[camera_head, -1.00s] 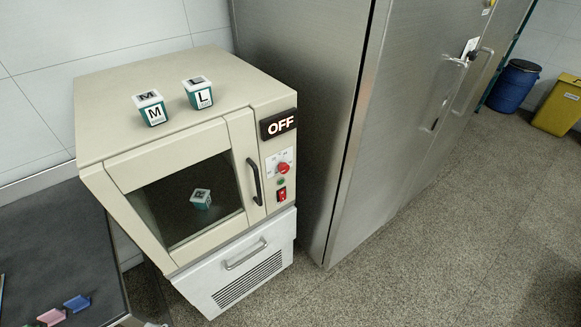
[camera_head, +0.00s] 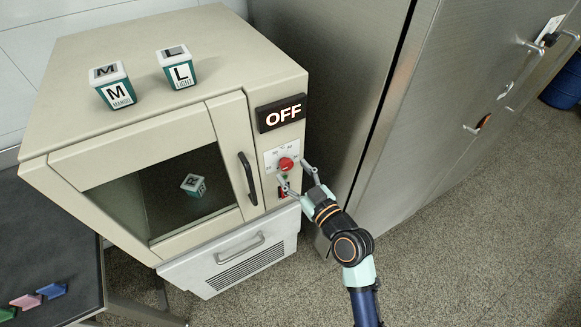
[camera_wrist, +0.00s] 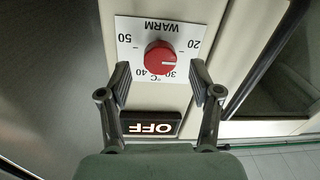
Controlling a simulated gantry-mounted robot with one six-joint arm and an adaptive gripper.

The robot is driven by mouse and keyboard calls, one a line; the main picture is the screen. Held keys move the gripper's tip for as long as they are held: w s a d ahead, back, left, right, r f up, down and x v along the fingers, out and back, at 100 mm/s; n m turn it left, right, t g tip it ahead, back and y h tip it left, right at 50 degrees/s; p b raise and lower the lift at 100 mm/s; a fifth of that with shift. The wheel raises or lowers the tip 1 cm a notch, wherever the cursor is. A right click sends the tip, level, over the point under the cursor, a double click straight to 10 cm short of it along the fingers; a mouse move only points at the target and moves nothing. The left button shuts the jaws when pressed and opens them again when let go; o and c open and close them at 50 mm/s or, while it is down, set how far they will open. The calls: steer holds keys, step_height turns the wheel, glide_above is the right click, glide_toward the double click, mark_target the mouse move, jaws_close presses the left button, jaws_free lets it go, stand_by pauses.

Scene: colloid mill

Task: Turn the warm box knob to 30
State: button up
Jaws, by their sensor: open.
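The warm box (camera_head: 75,55) displays OFF on its sign (camera_head: 281,113). Its red knob (camera_head: 286,163) is on a white dial plate (camera_head: 268,158) below the sign, right of the door handle. In the wrist view the red knob (camera_wrist: 158,60) sits on the inverted dial (camera_wrist: 127,25), marked WARM with 20, 30, 40 and 50. A short pale mark shows on the knob's lower right, toward the 30 side; its exact setting is hard to read. My gripper (camera_head: 297,173) is open, its fingers either side of the knob. The wrist view shows gaps between the fingers (camera_wrist: 160,76) and knob.
A red switch (camera_head: 282,193) sits just below the knob, close to one finger. The black door handle (camera_head: 248,178) is to the left. A steel cabinet (camera_head: 430,110) stands close on the right. Boxes M (camera_head: 118,93) and L (camera_head: 181,74) stand on top.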

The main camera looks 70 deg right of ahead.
steer(key=shift+x, duration=1.2)
steer(key=c, duration=1.1)
steer(key=shift+c, duration=0.2)
steer(key=shift+m, duration=0.4)
steer(key=m+p, duration=0.1)
steer(key=m, duration=0.4)
steer(key=shift+m, duration=0.4)
steer(key=m+p, duration=0.1)
steer(key=m, duration=0.4)
steer(key=shift+m+h+p, duration=0.3)
steer(key=shift+p, duration=0.1)
steer(key=shift+f, duration=0.1)
steer(key=o, duration=1.1)
